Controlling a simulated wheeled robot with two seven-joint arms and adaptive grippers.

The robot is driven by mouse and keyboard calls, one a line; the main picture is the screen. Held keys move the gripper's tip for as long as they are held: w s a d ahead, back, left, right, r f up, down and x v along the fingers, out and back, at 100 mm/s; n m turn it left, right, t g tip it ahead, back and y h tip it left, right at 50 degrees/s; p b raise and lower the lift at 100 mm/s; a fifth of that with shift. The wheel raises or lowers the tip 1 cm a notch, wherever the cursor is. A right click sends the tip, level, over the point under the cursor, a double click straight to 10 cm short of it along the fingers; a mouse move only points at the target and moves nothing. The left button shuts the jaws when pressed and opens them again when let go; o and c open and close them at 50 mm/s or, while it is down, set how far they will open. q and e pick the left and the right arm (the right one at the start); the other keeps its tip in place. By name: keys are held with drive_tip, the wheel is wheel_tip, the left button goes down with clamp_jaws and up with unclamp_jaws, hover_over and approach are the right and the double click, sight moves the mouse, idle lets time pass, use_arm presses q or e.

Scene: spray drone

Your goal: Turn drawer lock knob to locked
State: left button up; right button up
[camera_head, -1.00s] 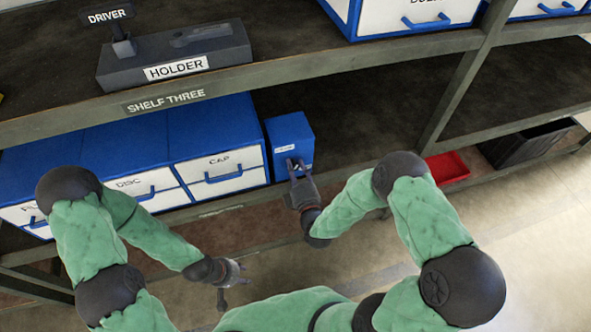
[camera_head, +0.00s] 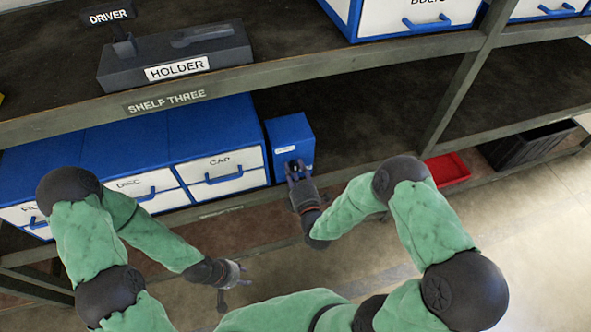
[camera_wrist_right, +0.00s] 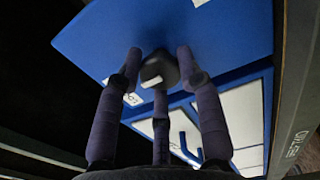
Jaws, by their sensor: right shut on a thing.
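A blue lock box (camera_head: 289,130) stands on the shelf just right of the CAP drawer (camera_head: 221,172). In the head view the fingers mostly hide the knob. White labels on the box front are partly covered and too small to read, so the knob's setting cannot be told.
Blue drawer units with white fronts fill the shelf to the left. A holder (camera_head: 178,60) with a driver sign sits on the shelf above. A red tray (camera_head: 446,168) and a dark crate (camera_head: 528,142) lie to the right. The shelf right of the box is bare.

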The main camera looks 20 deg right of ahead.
drive_tip(key=shift+a, duration=0.3)
drive_tip(key=o, duration=0.9)
drive_tip(key=shift+o, duration=1.1)
drive_tip(key=shift+f, duration=0.1)
drive_tip(key=shift+s+d, duration=0.1)
drive_tip(key=shift+s, duration=0.3)
drive_tip(key=s, duration=1.1)
drive_tip(key=shift+d, duration=0.15)
